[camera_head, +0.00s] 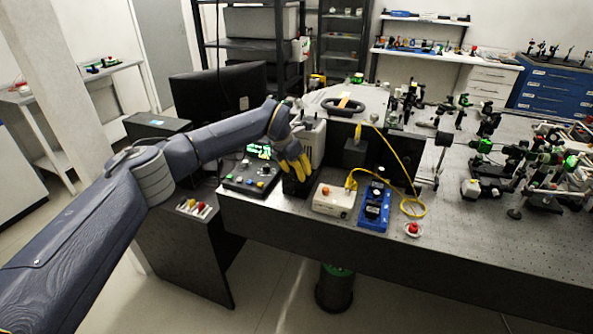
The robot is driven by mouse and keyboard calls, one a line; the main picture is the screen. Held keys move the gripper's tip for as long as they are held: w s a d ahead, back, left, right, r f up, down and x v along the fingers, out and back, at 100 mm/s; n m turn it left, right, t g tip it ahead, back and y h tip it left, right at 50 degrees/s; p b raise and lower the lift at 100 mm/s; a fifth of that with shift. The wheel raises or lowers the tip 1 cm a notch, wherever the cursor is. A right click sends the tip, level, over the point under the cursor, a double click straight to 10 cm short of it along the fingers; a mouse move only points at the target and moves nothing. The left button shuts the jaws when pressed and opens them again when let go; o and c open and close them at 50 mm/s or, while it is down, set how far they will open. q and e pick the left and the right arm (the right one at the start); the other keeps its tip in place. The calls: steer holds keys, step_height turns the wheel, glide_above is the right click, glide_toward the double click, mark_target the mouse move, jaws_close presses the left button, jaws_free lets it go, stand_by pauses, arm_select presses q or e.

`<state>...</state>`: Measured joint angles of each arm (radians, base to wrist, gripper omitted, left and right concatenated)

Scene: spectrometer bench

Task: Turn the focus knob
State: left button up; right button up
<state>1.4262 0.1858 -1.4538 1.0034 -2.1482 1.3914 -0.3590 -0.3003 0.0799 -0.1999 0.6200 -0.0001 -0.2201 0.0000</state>
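My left gripper (297,168), with yellow fingers, points down at a small black box (295,188) near the front edge of the bench. The fingertips overlap the top of this box in the picture. I cannot tell whether they touch it or how far apart they are. I cannot make out the focus knob for certain; it may be hidden behind the fingers. My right gripper is not in view.
A control panel (250,179) with coloured buttons is left of the gripper. To its right are a white box (333,200) with an orange button, a blue device (374,208), a yellow cable (404,165) and a red button (413,229). Optics crowd the bench's right side.

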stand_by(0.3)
arm_select(q)
jaws_close()
stand_by(0.4)
